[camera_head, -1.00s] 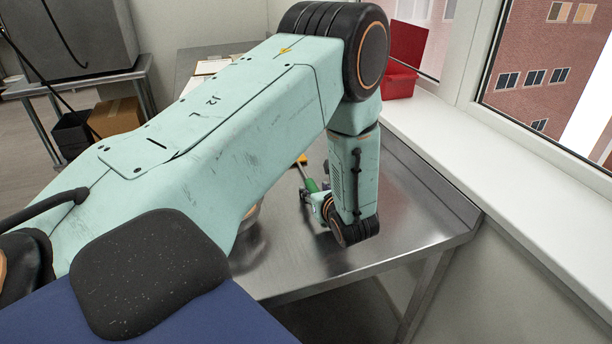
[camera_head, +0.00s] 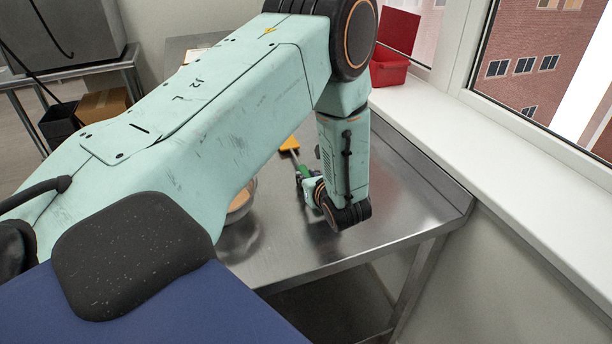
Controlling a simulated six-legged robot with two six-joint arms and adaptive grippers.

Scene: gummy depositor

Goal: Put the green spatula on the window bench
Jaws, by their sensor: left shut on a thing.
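My left arm reaches in from the left, over the steel bench (camera_head: 410,205) beside the window. My left gripper (camera_head: 303,178) is small and partly hidden behind my wrist. It is shut on the green spatula (camera_head: 302,168), near its green part. An orange-yellow part (camera_head: 289,144) shows at the spatula's far end, partly covered by my arm. I cannot tell whether the spatula touches the bench. My right gripper is out of view.
A bowl (camera_head: 243,201) with tan contents stands on the bench, mostly hidden by my arm. The white window sill (camera_head: 480,160) runs along the right. A red bin (camera_head: 388,68) stands at its far end. A cardboard box (camera_head: 103,104) and black bin (camera_head: 60,124) are at left.

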